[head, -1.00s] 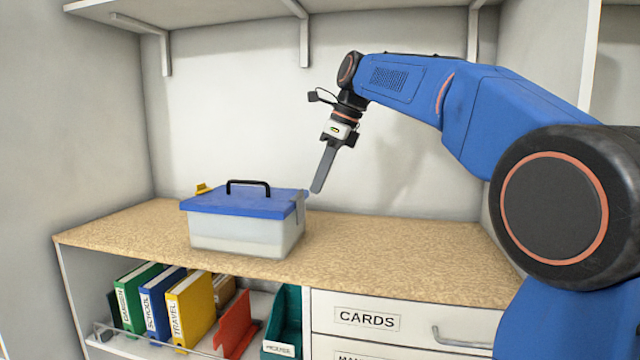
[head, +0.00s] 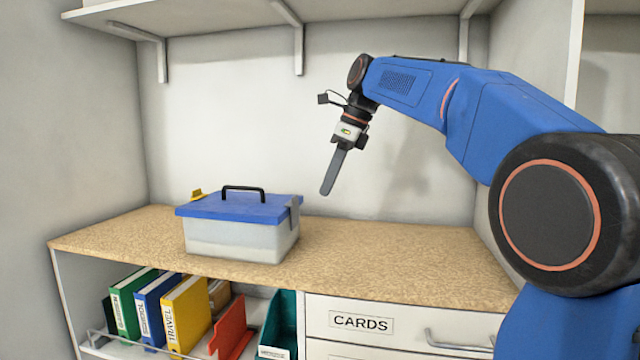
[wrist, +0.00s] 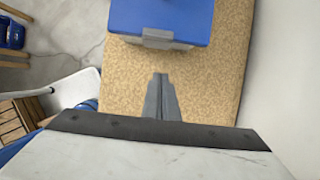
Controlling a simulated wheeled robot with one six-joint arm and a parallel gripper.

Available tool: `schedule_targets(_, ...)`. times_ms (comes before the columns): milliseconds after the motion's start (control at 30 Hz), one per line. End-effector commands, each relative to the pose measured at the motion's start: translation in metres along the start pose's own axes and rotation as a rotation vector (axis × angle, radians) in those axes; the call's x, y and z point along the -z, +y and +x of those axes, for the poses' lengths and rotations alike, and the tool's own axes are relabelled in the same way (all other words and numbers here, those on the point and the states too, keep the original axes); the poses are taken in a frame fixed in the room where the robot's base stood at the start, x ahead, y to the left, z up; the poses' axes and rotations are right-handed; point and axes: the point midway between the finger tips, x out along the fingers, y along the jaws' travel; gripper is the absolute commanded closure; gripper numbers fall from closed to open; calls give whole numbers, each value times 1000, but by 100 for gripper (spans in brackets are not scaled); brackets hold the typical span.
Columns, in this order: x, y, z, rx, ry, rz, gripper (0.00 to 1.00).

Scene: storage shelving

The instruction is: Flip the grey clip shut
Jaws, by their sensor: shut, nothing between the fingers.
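A translucent storage box (head: 238,238) with a blue lid (head: 232,208) and a black handle stands on the worktop. In the wrist view the grey clip (wrist: 157,36) shows as a short bar at the lid's edge. A yellow clip (head: 196,194) sticks up at the far left end. My gripper (head: 327,188) is shut and empty, pointing down, to the right of the box and apart from it. Its fingertips (wrist: 160,76) show below the clip in the wrist view.
The speckled worktop (head: 400,260) is clear to the right of the box. A wall shelf (head: 230,12) with brackets hangs above. Below are several binders (head: 185,310), a teal file holder (head: 278,325) and a drawer marked CARDS (head: 400,322).

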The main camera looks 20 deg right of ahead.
Motion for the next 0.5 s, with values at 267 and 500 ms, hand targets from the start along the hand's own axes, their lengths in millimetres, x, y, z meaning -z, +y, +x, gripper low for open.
schedule_targets(267, -22, -1, -27, 0, -1, -3, 100)
schedule_targets(500, -47, -1, -55, 0, -1, -4, 100)
